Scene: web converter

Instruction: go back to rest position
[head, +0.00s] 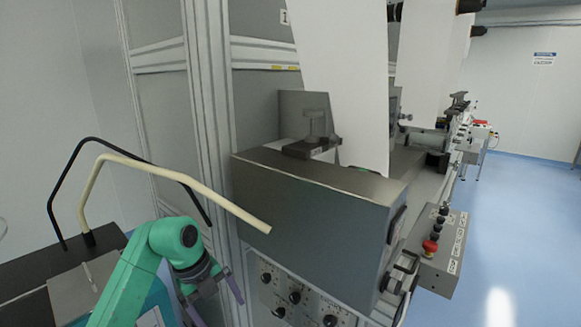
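My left gripper (219,308) is at the lower left of the head view, at the end of my green arm. Its two purple fingers are spread apart, with nothing visible between them. It is in front of the web converter's grey housing (300,220), near the control panel with knobs (296,298). I cannot tell whether it touches anything. My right gripper is not in view.
A bent beige bar (170,174) and a bent black bar (90,144) rise above a dark surface (30,268) on the left. A control box with a red button (430,247) sticks out on the right. The blue floor (520,220) there is open.

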